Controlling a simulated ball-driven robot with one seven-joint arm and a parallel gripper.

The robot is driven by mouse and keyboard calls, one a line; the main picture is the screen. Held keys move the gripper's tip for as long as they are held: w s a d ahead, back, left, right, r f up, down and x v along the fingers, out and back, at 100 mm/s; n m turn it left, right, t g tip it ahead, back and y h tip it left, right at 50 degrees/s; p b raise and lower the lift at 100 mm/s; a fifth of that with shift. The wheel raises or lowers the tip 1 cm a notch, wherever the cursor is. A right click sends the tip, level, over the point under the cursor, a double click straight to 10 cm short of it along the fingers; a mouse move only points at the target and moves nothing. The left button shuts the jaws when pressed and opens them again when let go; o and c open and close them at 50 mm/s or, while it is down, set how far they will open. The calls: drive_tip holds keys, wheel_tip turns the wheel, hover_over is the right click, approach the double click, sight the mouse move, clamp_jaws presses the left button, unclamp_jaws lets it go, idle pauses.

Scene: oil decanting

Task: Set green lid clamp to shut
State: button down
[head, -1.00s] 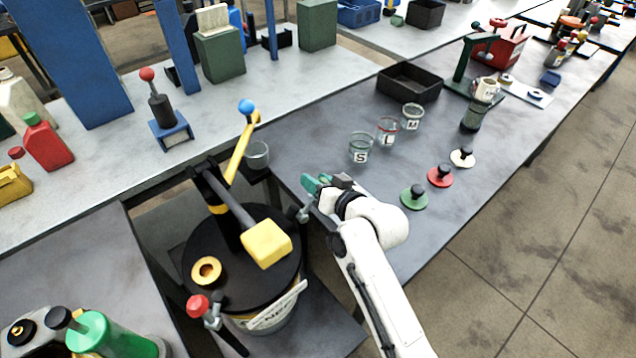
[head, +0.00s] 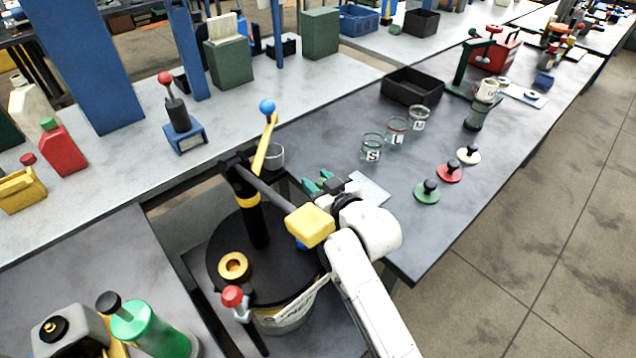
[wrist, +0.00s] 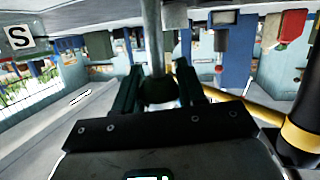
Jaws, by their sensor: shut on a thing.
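A drum (head: 285,318) with a black lid (head: 228,278) stands between the benches. A red-knobbed clamp (head: 232,297) is at its near rim. A blue knob (head: 300,244) shows partly behind a yellow block at the right rim. My gripper (head: 322,183) is past the lid's far right side. In the wrist view its dark green fingers (wrist: 160,88) are closed on a dark round knob (wrist: 160,96), likely the green lid clamp's, with a grey rod (wrist: 152,40) beyond it. The clamp's seat on the rim is hidden, so I cannot tell its setting.
A yellow block (head: 310,224) on a bar crosses above the lid, close to my arm. A yellow lever with a blue ball (head: 267,107) rises behind. Glass jars (head: 371,148) and coloured lids (head: 427,191) stand on the right bench, beside a pale plate (head: 369,188).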

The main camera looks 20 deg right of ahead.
drive_tip(key=shift+a, duration=0.2)
drive_tip(key=c, duration=0.9)
unclamp_jaws()
drive_tip(key=shift+c, duration=0.2)
drive_tip(key=shift+s, duration=0.1)
drive_tip(key=shift+s+d, duration=0.1)
drive_tip(key=shift+s, duration=0.25)
drive_tip(key=a+b+v, duration=0.1)
drive_tip(key=v, duration=0.8)
drive_tip(key=shift+s+d+r, duration=0.2)
drive_tip(key=shift+s+d, duration=0.2)
drive_tip(key=shift+d, duration=0.1)
